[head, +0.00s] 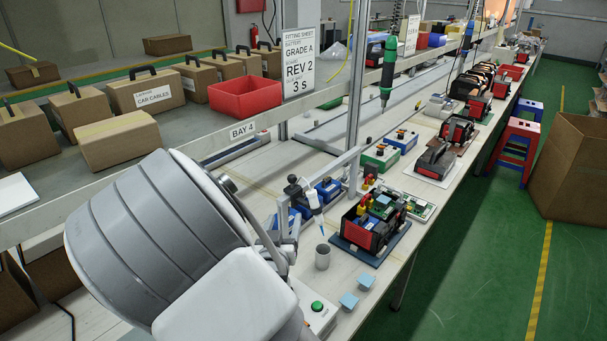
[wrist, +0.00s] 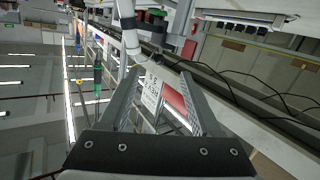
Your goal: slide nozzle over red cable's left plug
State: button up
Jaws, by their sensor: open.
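My gripper (wrist: 161,76) is open in the wrist view, its two grey fingers apart with nothing between them. In the head view my arm's large grey links hide most of the gripper. A white nozzle-like piece with a blue tip (head: 316,208) hangs over the bench just right of my arm; I cannot tell for certain that it is the nozzle. An open red-and-black power station unit (head: 362,228) stands on a dark mat to its right, with a green board and small yellow and red parts. The red cable and its left plug cannot be made out.
A grey cup (head: 322,257), light-blue pads (head: 349,301) and a box with a green button (head: 317,306) are on the near bench. A green tool (head: 388,70) hangs above. A red bin (head: 245,96) and cartons stand on the left shelf.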

aim_at(291, 182)
jog(key=shift+n+t, duration=0.4)
jog(key=shift+t, duration=0.3)
jog(key=w, duration=1.1)
jog(key=w+d, duration=0.1)
jog(key=w, duration=0.5)
jog(key=shift+r+p, duration=0.3)
jog(key=shift+p, duration=0.05)
grip_shut()
